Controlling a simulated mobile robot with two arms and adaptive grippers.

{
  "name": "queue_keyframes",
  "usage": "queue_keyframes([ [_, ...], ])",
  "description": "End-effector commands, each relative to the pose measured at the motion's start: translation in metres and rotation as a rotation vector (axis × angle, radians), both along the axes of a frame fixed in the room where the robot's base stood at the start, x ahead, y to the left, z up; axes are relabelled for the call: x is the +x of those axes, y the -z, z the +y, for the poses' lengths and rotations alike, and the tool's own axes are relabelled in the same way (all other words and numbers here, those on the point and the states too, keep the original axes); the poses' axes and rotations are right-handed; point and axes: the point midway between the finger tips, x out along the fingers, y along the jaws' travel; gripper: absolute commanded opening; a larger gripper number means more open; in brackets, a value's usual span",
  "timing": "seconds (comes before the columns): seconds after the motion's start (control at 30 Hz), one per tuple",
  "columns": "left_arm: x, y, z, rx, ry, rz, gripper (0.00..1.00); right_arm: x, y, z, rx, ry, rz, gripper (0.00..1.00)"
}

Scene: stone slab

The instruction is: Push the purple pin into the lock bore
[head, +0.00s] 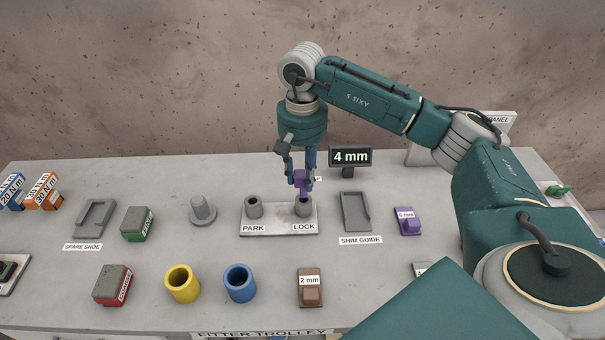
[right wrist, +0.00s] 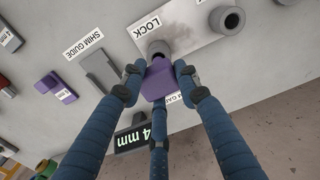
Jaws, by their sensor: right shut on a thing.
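The purple pin (head: 300,180) is in my right gripper (head: 302,184), directly above the lock bore (head: 304,207). The right gripper also shows in the right wrist view (right wrist: 158,80), its blue fingers shut around the purple head of the pin (right wrist: 158,82). The lock bore (right wrist: 158,48) is a grey collar just beyond the pin's head. The pin's lower end is hidden, so I cannot tell how deep it sits. The grey park bore (head: 254,206) is to the left on the same light plate (head: 279,225). My left gripper is not in view.
The shim guide (head: 356,212) and a purple shim block (head: 407,221) lie to the right. The "4 mm" display (head: 350,156) stands behind. A grey peg (head: 203,211), yellow cup (head: 182,284), blue cup (head: 240,283) and brown 2 mm block (head: 310,288) are around the plate.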

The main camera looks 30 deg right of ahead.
Motion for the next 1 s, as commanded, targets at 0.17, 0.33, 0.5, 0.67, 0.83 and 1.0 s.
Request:
queue_keyframes([
  [0.17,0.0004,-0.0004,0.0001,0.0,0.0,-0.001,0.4,0.0003,-0.0009,-0.0001,0.0,0.0,-0.001,0.0],
  [0.33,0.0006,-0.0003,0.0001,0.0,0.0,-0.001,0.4,0.0004,-0.0009,-0.0001,0.0,0.0,-0.001,0.0],
  [0.5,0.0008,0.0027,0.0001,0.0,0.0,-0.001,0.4,0.0007,-0.0004,-0.0002,0.0,0.0,-0.002,0.0],
  [0.67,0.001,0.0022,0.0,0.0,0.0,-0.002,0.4,0.0006,-0.0012,-0.0001,0.0,0.0,-0.002,0.0],
  [0.83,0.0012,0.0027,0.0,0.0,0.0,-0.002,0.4,0.0005,-0.0004,-0.0001,0.0,0.0,-0.001,0.0],
  [1.0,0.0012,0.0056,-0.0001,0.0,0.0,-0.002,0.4,0.0004,0.0033,0.0,0.0,0.0,-0.001,0.0],
])
